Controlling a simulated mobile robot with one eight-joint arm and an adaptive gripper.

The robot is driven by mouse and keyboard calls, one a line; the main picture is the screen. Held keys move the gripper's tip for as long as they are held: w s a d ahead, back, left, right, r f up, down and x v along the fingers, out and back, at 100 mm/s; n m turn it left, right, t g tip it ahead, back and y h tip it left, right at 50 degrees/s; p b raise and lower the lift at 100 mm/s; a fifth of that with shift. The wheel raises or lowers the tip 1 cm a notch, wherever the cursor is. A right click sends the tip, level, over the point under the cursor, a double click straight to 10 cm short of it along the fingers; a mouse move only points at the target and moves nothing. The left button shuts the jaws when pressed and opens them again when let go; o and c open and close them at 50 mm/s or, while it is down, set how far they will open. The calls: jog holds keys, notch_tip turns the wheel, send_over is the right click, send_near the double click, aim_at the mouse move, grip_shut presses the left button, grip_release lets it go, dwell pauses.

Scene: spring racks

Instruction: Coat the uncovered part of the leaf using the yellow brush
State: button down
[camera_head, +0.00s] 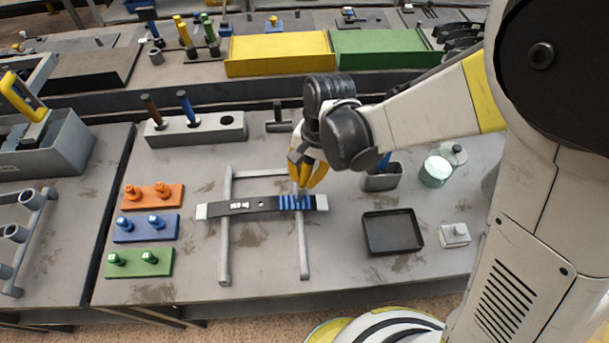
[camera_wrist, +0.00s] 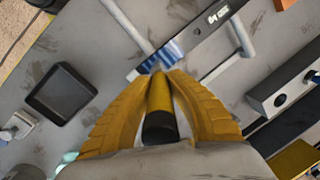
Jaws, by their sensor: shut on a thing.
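The leaf (camera_head: 240,206) is a dark, slightly curved strip with pale ends, lying across a grey two-rail stand (camera_head: 224,250). Its left part is dark with white lettering; a patch near its right end has blue and white stripes (camera_head: 294,202). It also shows in the wrist view (camera_wrist: 208,26). My gripper (camera_head: 311,184) is over the leaf's right end. In the wrist view my gripper (camera_wrist: 165,76) is shut on the yellow brush (camera_wrist: 160,96), whose handle ends in black. The brush's tip points at the striped patch; its bristles are hidden, so I cannot tell whether they touch.
A grey holder (camera_head: 215,136) with brown and blue handles and an empty hole stands behind. Orange, blue and green blocks (camera_head: 140,262) lie left. On the right are a grey cup (camera_head: 381,182), a pale green jar (camera_head: 435,171), a black tray (camera_head: 392,232) and a small white block (camera_head: 455,236).

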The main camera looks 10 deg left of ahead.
jog(key=shift+a+f+b, duration=0.15)
jog(key=shift+f+b, duration=0.75)
jog(key=shift+f, duration=0.1)
jog(key=shift+r, duration=0.1)
jog(key=shift+b, duration=0.55)
jog(key=shift+w+d+f, duration=0.1)
jog(key=shift+d, duration=0.5)
jog(key=shift+w+d+f, duration=0.1)
jog(key=shift+d, duration=0.45)
dwell(0.6)
